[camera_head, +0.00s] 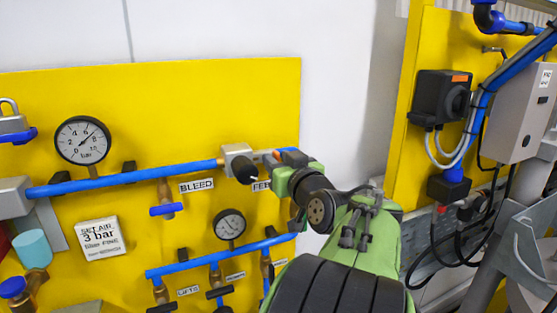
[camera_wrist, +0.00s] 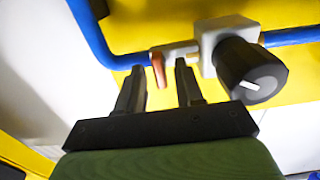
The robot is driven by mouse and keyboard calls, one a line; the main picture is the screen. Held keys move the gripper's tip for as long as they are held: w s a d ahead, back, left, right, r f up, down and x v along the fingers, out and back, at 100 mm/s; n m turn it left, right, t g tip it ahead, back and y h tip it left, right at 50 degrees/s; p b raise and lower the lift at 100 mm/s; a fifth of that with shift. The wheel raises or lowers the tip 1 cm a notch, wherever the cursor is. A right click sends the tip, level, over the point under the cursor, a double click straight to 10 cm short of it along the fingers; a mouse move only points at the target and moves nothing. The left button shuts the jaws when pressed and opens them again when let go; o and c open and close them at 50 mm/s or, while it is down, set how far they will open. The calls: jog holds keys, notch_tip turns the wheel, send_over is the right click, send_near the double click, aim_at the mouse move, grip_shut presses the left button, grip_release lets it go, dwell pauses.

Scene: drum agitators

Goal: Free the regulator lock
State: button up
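The regulator is a grey block (camera_wrist: 222,30) with a black knob (camera_wrist: 252,72) on the blue pipe; the block (camera_head: 237,152) and knob (camera_head: 245,171) also show in the head view. A small orange-red tab (camera_wrist: 158,70), apparently the lock, hangs from a grey bracket (camera_wrist: 175,50) beside the block. My gripper (camera_wrist: 160,68) is open, its two dark fingers at either side of the tab with visible gaps. The right finger's tip is close to the bracket; I cannot tell whether they touch. In the head view my wrist hides most of this area.
A yellow panel (camera_head: 130,110) carries blue pipes, a large gauge (camera_head: 83,140), a small gauge (camera_head: 230,224), the bleed valve (camera_head: 166,204) and several lower valves. A padlock (camera_head: 10,115) is at left. A grey cabinet (camera_head: 525,110) and black switch box (camera_head: 440,97) stand at right.

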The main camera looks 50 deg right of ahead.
grip_shut()
jog(key=shift+f+n+b, duration=0.15)
jog(key=shift+n+b, duration=0.15)
jog(key=shift+b, duration=0.35)
jog(key=n+b, duration=1.6)
jog(key=n, duration=0.1)
jog(key=shift+w+a+f+b, duration=0.1)
jog(key=shift+a+f+b, duration=0.1)
jog(key=shift+b, duration=0.2)
jog(key=shift+n, duration=0.3)
